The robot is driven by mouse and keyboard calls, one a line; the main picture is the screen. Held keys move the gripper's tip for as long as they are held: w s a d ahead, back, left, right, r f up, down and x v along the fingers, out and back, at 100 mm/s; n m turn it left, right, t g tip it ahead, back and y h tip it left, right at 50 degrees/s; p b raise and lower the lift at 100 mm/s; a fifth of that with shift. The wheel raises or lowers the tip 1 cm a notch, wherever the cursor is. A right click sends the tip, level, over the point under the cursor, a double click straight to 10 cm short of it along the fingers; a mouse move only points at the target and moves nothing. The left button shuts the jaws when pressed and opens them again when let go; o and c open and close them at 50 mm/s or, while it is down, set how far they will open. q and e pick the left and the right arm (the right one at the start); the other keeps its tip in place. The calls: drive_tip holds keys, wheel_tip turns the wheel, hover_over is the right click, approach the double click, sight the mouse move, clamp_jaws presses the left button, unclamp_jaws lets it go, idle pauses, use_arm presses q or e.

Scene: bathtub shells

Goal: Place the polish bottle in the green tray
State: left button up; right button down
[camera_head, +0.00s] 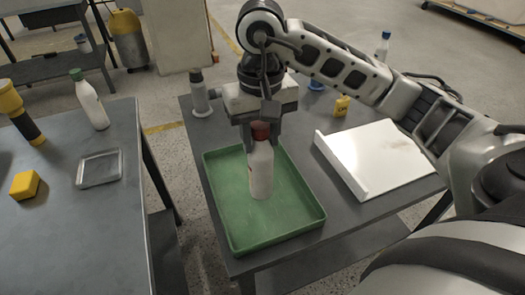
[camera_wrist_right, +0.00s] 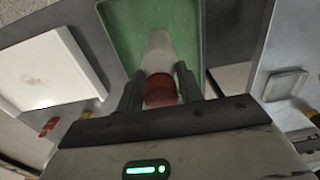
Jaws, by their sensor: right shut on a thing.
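The polish bottle (camera_head: 260,172) is white with a red cap and is upright over the middle of the green tray (camera_head: 302,226). My right gripper (camera_head: 262,134) is shut on it near the cap, from above. In the right wrist view the bottle (camera_wrist_right: 158,50) hangs from the jaws (camera_wrist_right: 160,88), with the green tray (camera_wrist_right: 190,22) behind it. I cannot tell whether its base touches the tray floor. The tray holds nothing else that I can see. My left gripper is out of view.
A white panel (camera_head: 375,155) lies right of the tray, with a small yellow item (camera_head: 341,106) behind it. The left table holds a green-capped bottle (camera_head: 89,100), a metal tray (camera_head: 100,181), a yellow block (camera_head: 24,184) and a yellow-black flashlight (camera_head: 20,113). A gap separates the tables.

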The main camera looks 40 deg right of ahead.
drive_tip(key=shift+w+d+f, duration=0.45)
drive_tip(key=shift+f, duration=0.25)
drive_tip(key=shift+w+d+f, duration=0.15)
drive_tip(key=shift+f, duration=0.15)
wheel_tip(320, 180, down, 3)
drive_tip(key=shift+w+d+f+p, duration=0.1)
drive_tip(key=shift+d+p, duration=0.05)
drive_tip(key=shift+p, duration=0.4)
drive_tip(key=shift+f, duration=0.15)
drive_tip(key=shift+f+b, duration=0.25)
drive_tip(key=shift+b, duration=0.1)
drive_tip(key=c, duration=1)
unclamp_jaws()
drive_tip(key=shift+o, duration=0.4)
drive_tip(key=shift+r, duration=0.1)
drive_tip(key=shift+r+p, duration=0.3)
drive_tip(key=shift+p, duration=0.1)
wheel_tip(320, 180, up, 5)
drive_tip(key=shift+w+f+b, duration=0.1)
drive_tip(key=shift+b, duration=0.3)
wheel_tip(320, 180, up, 6)
drive_tip(key=shift+p, duration=0.6)
drive_tip(key=shift+r, duration=0.45)
